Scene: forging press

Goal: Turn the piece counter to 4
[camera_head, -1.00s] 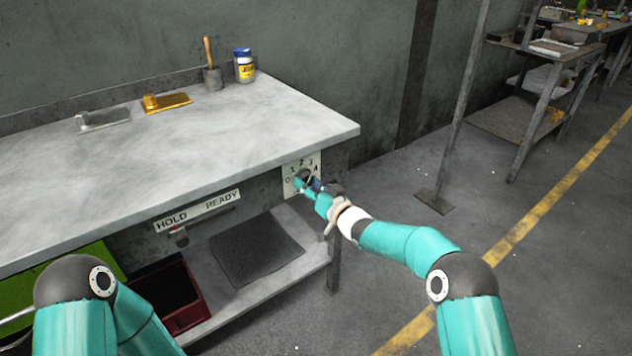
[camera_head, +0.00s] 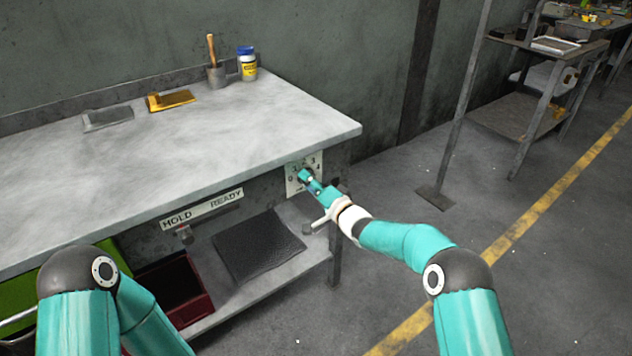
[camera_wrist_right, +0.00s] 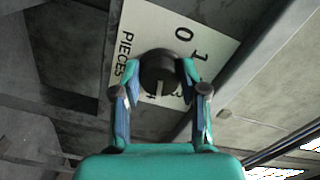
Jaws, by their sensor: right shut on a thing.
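The piece counter is a pale plate (camera_head: 291,188) on the bench front, near its right corner, with numbers around a dark knob. In the right wrist view the plate (camera_wrist_right: 209,38) shows PIECES, 0 and 1; the other digits are partly hidden. My right gripper (camera_head: 304,177) is at the plate. In the wrist view its fingers (camera_wrist_right: 158,78) are shut on the sides of the dark round knob (camera_wrist_right: 157,66). A pale mark on the knob points down in that view, toward partly hidden digits; which one I cannot tell. My left gripper is out of view.
On the bench top (camera_head: 200,150) stand a brush pot (camera_head: 216,77) and a blue-capped jar (camera_head: 247,68). A HOLD/READY strip (camera_head: 201,210) with a small lever is left of the counter. A dark mat (camera_head: 257,248) and a red bin (camera_head: 205,307) are below.

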